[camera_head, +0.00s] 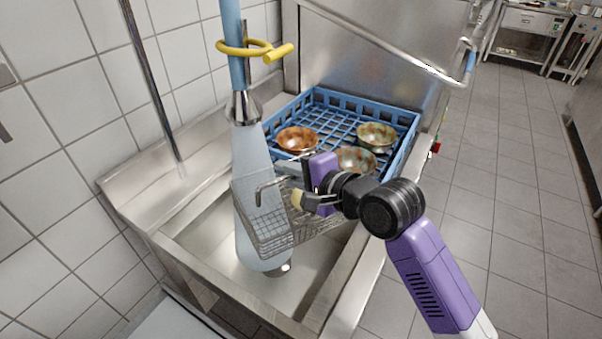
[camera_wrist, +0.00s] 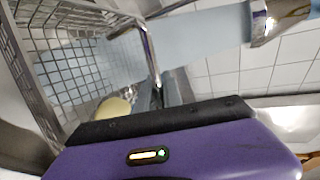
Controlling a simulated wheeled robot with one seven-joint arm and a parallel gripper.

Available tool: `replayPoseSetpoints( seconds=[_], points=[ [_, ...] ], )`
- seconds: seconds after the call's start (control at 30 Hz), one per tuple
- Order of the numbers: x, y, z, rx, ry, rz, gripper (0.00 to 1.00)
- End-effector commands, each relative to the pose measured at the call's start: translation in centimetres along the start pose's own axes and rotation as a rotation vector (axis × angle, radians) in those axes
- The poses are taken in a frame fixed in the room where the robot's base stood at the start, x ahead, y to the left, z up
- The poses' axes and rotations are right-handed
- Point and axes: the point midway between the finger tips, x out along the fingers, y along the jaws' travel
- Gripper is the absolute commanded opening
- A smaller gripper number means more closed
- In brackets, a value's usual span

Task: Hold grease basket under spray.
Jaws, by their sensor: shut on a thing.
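The grease basket (camera_head: 276,232) is a wire mesh basket held over the sink. It also shows at the left of the wrist view (camera_wrist: 62,62). My gripper (camera_head: 299,199) is shut on the basket's bar, at its right side in the head view. In the wrist view my gripper (camera_wrist: 160,95) meets the bent metal bar. The spray nozzle (camera_head: 243,106) hangs above, and it shows at the top right of the wrist view (camera_wrist: 280,18). A pale blue spray cone (camera_head: 252,155) runs down from it, overlapping the basket's left part and reaching into the sink.
The steel sink (camera_head: 195,225) lies below the basket. A blue dish rack (camera_head: 408,125) with several bowls (camera_head: 376,137) stands behind it. A yellow ring handle (camera_head: 255,49) surrounds the spray hose. Tiled wall is at left, open floor (camera_head: 500,200) at right.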

Motion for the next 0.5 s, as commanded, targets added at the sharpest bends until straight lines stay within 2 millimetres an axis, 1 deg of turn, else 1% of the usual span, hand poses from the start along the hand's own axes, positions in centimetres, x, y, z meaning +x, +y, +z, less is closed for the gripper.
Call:
replayPoseSetpoints(
  seconds=[0.1, 0.5],
  points=[
    [1.4, 0.4, 0.5, 0.001, -0.003, -0.002, 0.0],
    [6.0, 1.9, 1.3, -0.001, -0.003, -0.003, 0.0]
  ],
)
